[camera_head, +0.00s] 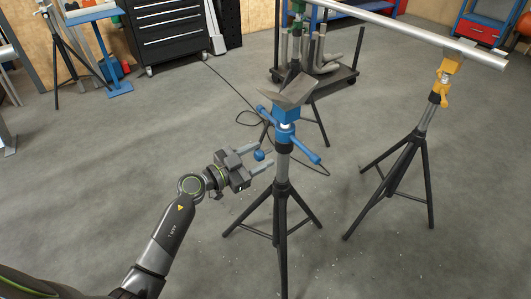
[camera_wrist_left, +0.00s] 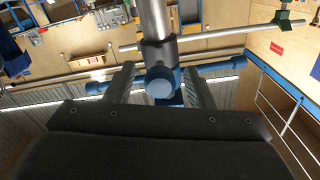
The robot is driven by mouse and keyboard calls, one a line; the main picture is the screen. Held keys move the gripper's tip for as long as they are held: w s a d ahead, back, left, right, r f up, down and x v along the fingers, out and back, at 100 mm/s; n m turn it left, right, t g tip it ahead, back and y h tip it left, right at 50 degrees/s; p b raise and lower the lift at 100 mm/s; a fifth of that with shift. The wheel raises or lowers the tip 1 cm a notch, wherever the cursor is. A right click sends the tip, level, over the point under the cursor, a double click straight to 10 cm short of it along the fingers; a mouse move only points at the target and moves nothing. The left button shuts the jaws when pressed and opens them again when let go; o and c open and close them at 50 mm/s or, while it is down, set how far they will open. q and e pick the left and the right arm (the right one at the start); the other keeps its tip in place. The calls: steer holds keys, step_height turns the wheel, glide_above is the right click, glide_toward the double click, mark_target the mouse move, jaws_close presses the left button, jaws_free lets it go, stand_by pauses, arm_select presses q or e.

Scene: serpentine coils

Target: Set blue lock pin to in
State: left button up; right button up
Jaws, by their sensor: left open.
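The blue lock pin shows as a round blue knob (camera_head: 258,155) on the side of the blue-fitted tripod stand (camera_head: 283,170), below its V-shaped head. My left gripper (camera_head: 264,153) is open, with one finger on each side of the knob. In the left wrist view the knob (camera_wrist_left: 160,87) faces the camera between the two fingers (camera_wrist_left: 160,72), with gaps visible on both sides. The pin's shaft is hidden behind the knob, so I cannot tell how deep it sits. My right gripper is not in view.
A blue handle bar (camera_head: 306,149) crosses the stand near the knob. A yellow-fitted tripod (camera_head: 425,125) at right supports a long metal pipe (camera_head: 420,33). A dark cart (camera_head: 338,78) and black tool chest (camera_head: 172,32) stand behind.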

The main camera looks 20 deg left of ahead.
mark_target(267, 151)
arm_select(q)
steer(key=shift+w+d, duration=0.15)
steer(key=shift+w, duration=0.05)
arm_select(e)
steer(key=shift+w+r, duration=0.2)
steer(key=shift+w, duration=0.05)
arm_select(q)
jaws_close()
steer(key=shift+r, duration=0.15)
steer(key=shift+p+x, duration=1.2)
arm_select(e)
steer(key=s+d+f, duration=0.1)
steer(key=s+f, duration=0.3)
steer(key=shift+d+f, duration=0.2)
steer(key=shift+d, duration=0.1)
